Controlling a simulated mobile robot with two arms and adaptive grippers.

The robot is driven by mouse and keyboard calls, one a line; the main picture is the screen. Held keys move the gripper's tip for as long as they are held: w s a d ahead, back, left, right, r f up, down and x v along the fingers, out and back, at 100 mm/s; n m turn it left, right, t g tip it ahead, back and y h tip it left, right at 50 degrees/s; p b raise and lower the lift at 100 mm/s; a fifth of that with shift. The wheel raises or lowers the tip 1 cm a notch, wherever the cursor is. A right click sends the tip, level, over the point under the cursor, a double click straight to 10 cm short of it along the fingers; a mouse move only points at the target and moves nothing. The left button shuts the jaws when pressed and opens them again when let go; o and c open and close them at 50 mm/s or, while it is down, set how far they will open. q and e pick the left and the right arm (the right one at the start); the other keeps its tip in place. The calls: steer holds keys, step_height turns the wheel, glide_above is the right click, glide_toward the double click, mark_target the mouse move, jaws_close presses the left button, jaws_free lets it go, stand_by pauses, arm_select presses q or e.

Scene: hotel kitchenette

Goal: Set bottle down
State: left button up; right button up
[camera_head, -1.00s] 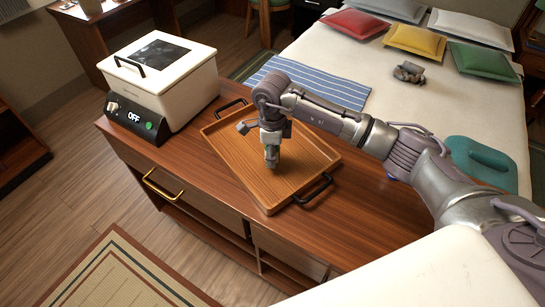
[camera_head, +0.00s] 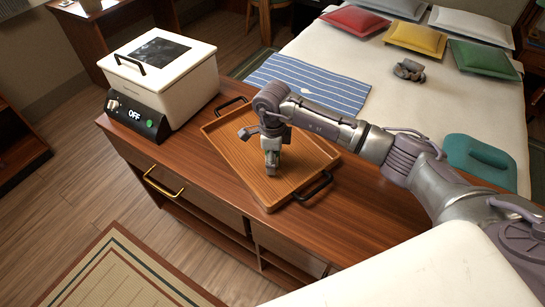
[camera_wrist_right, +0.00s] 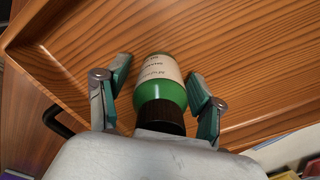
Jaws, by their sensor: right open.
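A green bottle (camera_wrist_right: 160,95) with a white label and a dark ribbed cap shows in the right wrist view. It stands between the two fingers of my right gripper (camera_wrist_right: 159,72), its cap towards the palm. The fingers are spread, with a gap on each side of the bottle. In the head view my right gripper (camera_head: 272,164) points down over the middle of the wooden tray (camera_head: 235,158), and the bottle is mostly hidden by the fingers. The bottle appears to rest on the tray; its base is hidden. My left gripper is not in view.
The tray has black handles (camera_head: 313,187) at its ends and lies on a wooden cabinet (camera_head: 350,225). A white cooker (camera_head: 165,80) with a panel reading OFF stands to the left. Bare tray floor surrounds the gripper. A bed with cushions lies behind.

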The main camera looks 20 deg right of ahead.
steer(key=shift+r, duration=0.35)
steer(key=shift+w+r, duration=0.1)
steer(key=shift+r, duration=0.2)
step_height(320, 180, up, 11)
steer(key=shift+r+b, duration=0.1)
steer(key=shift+b, duration=1.05)
